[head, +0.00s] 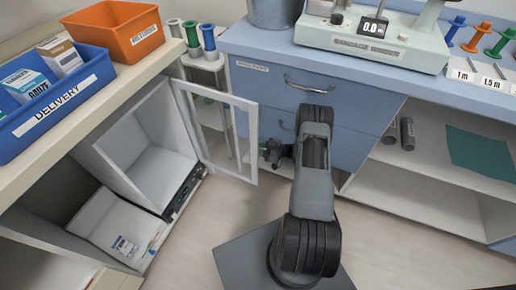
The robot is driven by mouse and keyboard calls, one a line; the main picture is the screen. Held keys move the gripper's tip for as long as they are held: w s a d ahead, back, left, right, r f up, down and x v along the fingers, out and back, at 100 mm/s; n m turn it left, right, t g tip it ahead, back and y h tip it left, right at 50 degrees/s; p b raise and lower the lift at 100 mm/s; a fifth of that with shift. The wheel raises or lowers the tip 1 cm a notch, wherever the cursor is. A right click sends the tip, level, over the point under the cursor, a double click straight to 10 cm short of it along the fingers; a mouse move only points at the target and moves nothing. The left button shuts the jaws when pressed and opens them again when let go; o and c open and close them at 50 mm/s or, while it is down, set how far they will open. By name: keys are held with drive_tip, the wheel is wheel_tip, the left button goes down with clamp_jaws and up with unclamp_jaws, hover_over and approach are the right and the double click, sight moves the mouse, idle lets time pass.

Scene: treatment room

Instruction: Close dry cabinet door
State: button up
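The dry cabinet (117,152) is a white box under the left counter, with its inside in plain view. Its door (252,143), a white frame with a clear pane, stands open, swung out to the right. My gripper (266,150) is small and dark at the end of my arm, just right of the door's free edge. I cannot tell whether it touches the door. Its fingers are too small and dark to show whether they are open or shut.
A blue delivery bin (62,104) and an orange bin (127,44) stand on the left counter. A stand with spools (207,60) is behind the door. Blue drawers (350,97) are behind my arm. Light floor (200,215) is clear in front of the cabinet.

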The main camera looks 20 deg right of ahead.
clamp_jaws()
idle(0.3)
idle(0.3)
